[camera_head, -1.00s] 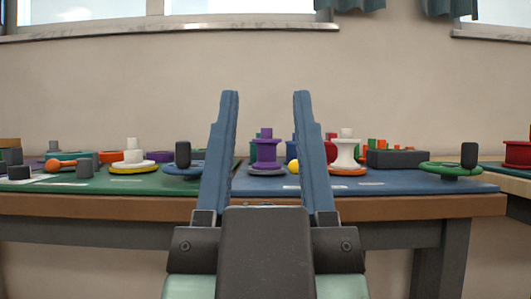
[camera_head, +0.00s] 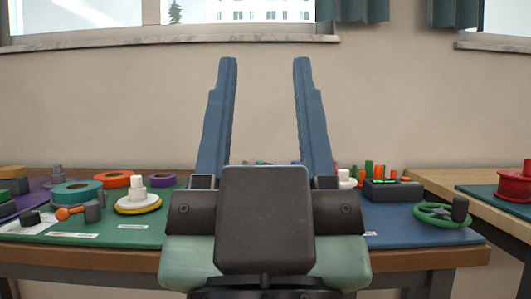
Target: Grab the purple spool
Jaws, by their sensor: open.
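My gripper (camera_head: 265,62) is open, its two blue fingers pointing up and apart with bare wall between their tips. I do not see the purple spool now; the gripper's dark body covers the middle of the table, where the spool stood in the earlier frame. Only small bits of things show just above that body, too small to tell.
The table has a green mat (camera_head: 136,239) at left and a blue mat (camera_head: 408,236) at right. A white spool on a yellow disc (camera_head: 138,205), teal ring (camera_head: 77,193), dark box (camera_head: 393,191) and green handwheel (camera_head: 445,216) stand on it. A red spool (camera_head: 514,184) is far right.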

